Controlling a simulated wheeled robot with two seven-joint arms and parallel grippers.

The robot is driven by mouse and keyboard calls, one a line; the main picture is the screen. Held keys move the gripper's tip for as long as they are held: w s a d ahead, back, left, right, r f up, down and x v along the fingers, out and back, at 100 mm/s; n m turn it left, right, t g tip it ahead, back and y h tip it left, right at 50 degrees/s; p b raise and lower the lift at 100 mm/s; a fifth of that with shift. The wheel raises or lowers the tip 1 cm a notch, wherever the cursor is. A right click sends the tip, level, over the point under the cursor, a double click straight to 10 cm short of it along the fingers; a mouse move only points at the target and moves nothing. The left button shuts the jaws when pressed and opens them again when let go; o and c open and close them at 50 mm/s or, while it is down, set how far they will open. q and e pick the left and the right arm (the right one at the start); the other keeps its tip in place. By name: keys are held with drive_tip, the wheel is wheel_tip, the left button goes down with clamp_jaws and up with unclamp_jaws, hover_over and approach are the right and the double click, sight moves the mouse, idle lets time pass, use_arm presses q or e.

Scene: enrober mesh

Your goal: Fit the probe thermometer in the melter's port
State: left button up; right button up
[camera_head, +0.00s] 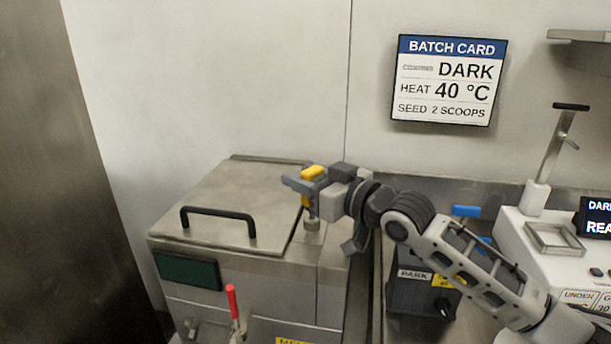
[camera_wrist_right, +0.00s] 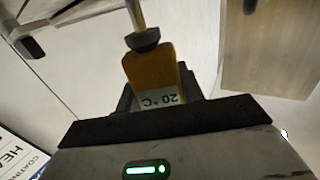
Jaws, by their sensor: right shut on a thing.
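The probe thermometer (camera_head: 313,172) has a yellow-orange body, and my right gripper (camera_head: 304,188) is shut on it above the melter's right side. In the right wrist view the thermometer (camera_wrist_right: 150,72) shows a dark collar, a thin metal stem and a small label with 20 °C, upside down. The melter (camera_head: 190,244) is a steel box with a black-handled lid. A short round metal fitting (camera_head: 312,225), which looks like the port, stands on its top right, just below the thermometer. I cannot tell whether the stem is inside it. My left gripper is out of view.
A red-handled lever (camera_head: 233,302) is on the melter's front. Right of the melter is a dark box marked PARK (camera_head: 415,295), partly behind my right arm. A white machine (camera_head: 525,226) stands farther right. A batch card (camera_head: 447,80) hangs on the wall.

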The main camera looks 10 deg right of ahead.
drive_tip(key=o, duration=1.1)
drive_tip(key=shift+f, duration=0.35)
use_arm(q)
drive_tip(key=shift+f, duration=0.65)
use_arm(e)
drive_tip(key=shift+f, duration=0.1)
drive_tip(key=shift+s+d+f, duration=0.15)
drive_tip(key=shift+s+d, duration=0.05)
drive_tip(key=shift+s, duration=0.15)
use_arm(q)
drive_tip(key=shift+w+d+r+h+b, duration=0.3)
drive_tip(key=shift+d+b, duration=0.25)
drive_tip(key=shift+b, duration=1.15)
use_arm(e)
drive_tip(key=shift+r+v, duration=0.2)
drive_tip(key=shift+v, duration=2.35)
drive_tip(key=shift+r+v, duration=0.2)
drive_tip(key=shift+v, duration=2.3)
drive_tip(key=shift+r+v, duration=0.2)
drive_tip(key=shift+v, duration=2.35)
